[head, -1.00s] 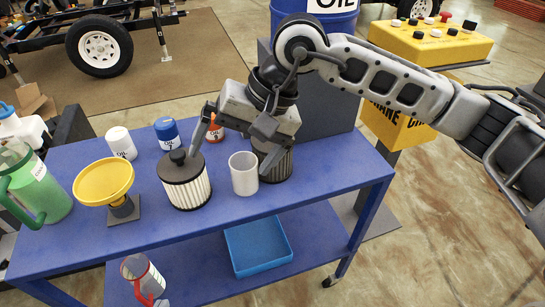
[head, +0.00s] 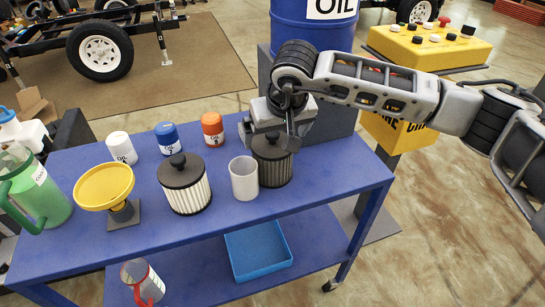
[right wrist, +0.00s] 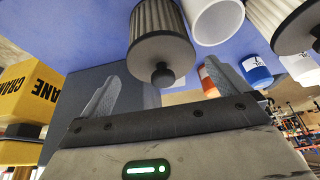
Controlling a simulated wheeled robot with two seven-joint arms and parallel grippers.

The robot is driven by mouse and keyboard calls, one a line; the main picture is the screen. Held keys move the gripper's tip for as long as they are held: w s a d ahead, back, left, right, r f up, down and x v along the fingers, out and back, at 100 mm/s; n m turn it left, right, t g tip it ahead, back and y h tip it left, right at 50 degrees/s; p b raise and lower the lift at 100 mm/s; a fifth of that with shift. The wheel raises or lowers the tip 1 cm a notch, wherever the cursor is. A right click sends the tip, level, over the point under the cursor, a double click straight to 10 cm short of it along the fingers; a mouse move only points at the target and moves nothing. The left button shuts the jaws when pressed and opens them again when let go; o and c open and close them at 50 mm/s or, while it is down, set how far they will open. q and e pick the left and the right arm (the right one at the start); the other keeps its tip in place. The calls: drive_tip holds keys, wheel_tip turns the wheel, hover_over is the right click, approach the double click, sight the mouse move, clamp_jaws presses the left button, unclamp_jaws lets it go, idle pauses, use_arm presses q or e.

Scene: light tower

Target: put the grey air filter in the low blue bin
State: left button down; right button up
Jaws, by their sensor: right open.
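The grey air filter (head: 272,165) stands upright on the blue table, behind and right of the white cup. It has dark grey pleats and a dark lid with a knob. My right gripper (head: 269,134) is open at the filter's top, hiding part of the lid in the head view. In the right wrist view the grey filter (right wrist: 162,35) has its knob between the two spread fingers (right wrist: 165,88); I cannot tell whether they touch it. The low blue bin (head: 262,271) sits empty on the lower shelf. My left gripper is not in view.
A white-pleated filter (head: 186,188) and a white cup (head: 244,180) stand close left of the grey filter. White, blue and orange oil bottles (head: 213,129) line the back. A yellow funnel (head: 104,186) stands left. The tabletop's right end is clear.

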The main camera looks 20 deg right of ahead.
drive_tip(key=p+x, duration=0.1)
drive_tip(key=x, duration=0.4)
drive_tip(key=shift+w, duration=0.1)
drive_tip(key=c, duration=1)
